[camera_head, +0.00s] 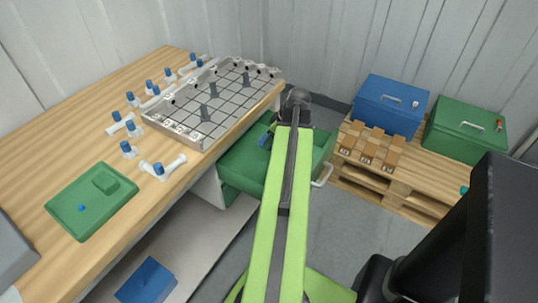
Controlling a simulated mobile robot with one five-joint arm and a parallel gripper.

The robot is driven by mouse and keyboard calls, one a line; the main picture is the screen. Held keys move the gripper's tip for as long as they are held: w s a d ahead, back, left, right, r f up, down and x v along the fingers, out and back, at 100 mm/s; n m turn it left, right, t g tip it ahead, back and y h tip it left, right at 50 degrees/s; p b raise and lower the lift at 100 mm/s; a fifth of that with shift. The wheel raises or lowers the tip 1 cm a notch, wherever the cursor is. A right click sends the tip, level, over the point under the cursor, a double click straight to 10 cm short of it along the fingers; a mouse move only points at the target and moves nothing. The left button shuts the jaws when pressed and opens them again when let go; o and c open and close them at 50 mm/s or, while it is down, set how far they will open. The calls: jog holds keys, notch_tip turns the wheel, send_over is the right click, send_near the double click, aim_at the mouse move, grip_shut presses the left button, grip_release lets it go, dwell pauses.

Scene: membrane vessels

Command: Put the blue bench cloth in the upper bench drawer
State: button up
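The upper bench drawer, green (243,168), stands pulled out from under the bench, with a pale handle (323,175) at its right. A small blue item (265,139) shows inside it, partly behind my arm; I cannot tell whether it is the blue bench cloth. A larger blue block-like thing (147,281) sits low beneath the bench edge at the lower left. My gripper (299,112) is at the far end of my green arm, over or beyond the drawer. Its fingers are dark and too hidden to tell open from shut, or what it holds.
The wooden bench (60,135) carries a grey gridded tray (215,101), several white fittings with blue caps and a green tray (90,201). A pallet (395,182) at the right holds a blue box (390,105), a green box (466,130) and small brown blocks.

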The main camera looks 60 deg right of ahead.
aim_at(269, 153)
jog(key=shift+w+f, duration=0.3)
jog(key=shift+w, duration=0.2)
jog(key=shift+w+f, duration=0.25)
jog(key=shift+w, duration=0.2)
notch_tip(269, 153, down, 4)
jog(key=b, duration=0.4)
jog(key=shift+f+b, duration=0.2)
jog(key=shift+b, duration=0.15)
jog(key=shift+r, duration=0.25)
jog(key=shift+f, duration=0.15)
jog(key=o, duration=1.2)
jog(key=shift+s+r+p, duration=0.15)
jog(key=shift+r+p, duration=0.35)
jog(key=shift+p, duration=0.1)
jog(key=p+v, duration=1)
jog(key=v, duration=0.1)
jog(key=shift+s+r, duration=0.1)
jog(key=shift+r, duration=0.05)
